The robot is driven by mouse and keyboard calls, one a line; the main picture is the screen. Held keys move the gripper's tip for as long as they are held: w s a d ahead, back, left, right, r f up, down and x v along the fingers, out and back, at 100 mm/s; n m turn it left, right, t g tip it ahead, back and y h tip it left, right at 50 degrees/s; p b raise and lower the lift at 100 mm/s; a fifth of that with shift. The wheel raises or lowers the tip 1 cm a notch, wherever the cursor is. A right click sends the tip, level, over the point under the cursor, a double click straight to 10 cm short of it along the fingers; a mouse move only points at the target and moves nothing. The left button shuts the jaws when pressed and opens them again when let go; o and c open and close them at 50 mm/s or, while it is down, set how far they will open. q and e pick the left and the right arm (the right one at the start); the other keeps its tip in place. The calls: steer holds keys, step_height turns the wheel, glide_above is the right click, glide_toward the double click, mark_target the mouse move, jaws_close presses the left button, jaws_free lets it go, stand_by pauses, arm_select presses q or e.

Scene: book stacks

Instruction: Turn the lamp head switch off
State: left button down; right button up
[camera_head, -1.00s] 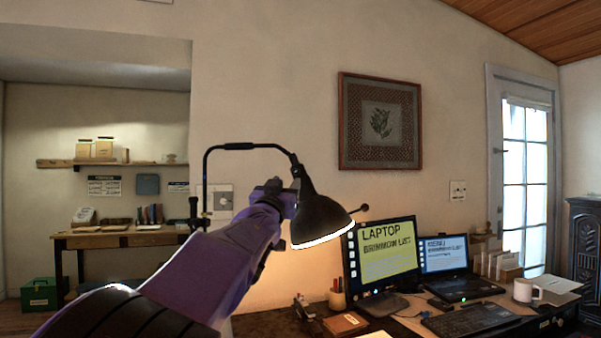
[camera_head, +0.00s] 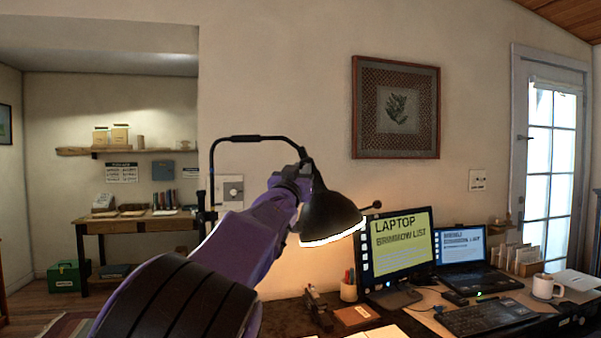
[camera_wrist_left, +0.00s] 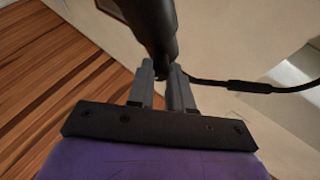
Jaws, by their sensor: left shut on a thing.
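The black desk lamp hangs from a thin curved arm (camera_head: 262,137), with its cone-shaped head (camera_head: 330,214) tilted down to the right. The rim glows white, so the lamp is lit. A short rod with a small knob (camera_head: 375,206) sticks out on the head's right side. My left gripper (camera_head: 303,172) is at the narrow top of the head. In the left wrist view my left gripper (camera_wrist_left: 164,78) is shut on the dark neck of the lamp head (camera_wrist_left: 155,28). The fingertips' exact contact is partly hidden. My right gripper is not in view.
Below the lamp, the desk holds a monitor (camera_head: 400,244), a laptop (camera_head: 462,247), a keyboard (camera_head: 487,316), a white mug (camera_head: 546,287) and a pen cup (camera_head: 348,290). A framed picture (camera_head: 396,108) hangs on the wall behind.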

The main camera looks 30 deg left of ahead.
arm_select(q)
steer(key=n, duration=0.1)
steer(key=n+y+p, duration=0.1)
steer(key=n, duration=0.1)
steer(key=n+g+y+p, duration=0.1)
steer(key=n, duration=0.1)
steer(key=shift+d+r, duration=0.15)
steer(key=shift+r, duration=0.15)
steer(key=n+g+y+p, duration=0.1)
steer(key=n+p, duration=0.2)
steer(key=n, duration=0.1)
steer(key=n+g+y+p, duration=0.1)
steer(key=n+g+p, duration=0.1)
steer(key=n+p, duration=0.2)
steer(key=n+g+y+p, duration=0.1)
steer(key=n+g+p, duration=0.1)
steer(key=n+p, duration=0.2)
steer(key=shift+w+d+r+n, duration=0.15)
steer(key=shift+d+r+n, duration=0.1)
steer(key=shift+r+n, duration=0.25)
steer(key=shift+f+n+g+p, duration=0.1)
steer(key=shift+n+g+p, duration=0.5)
steer(key=shift+n+p, duration=1.3)
steer(key=shift+n, duration=0.4)
steer(key=c, duration=1)
jaws_free()
steer(key=shift+f, duration=0.1)
steer(key=shift+d+b, duration=0.1)
steer(key=shift+b, duration=0.2)
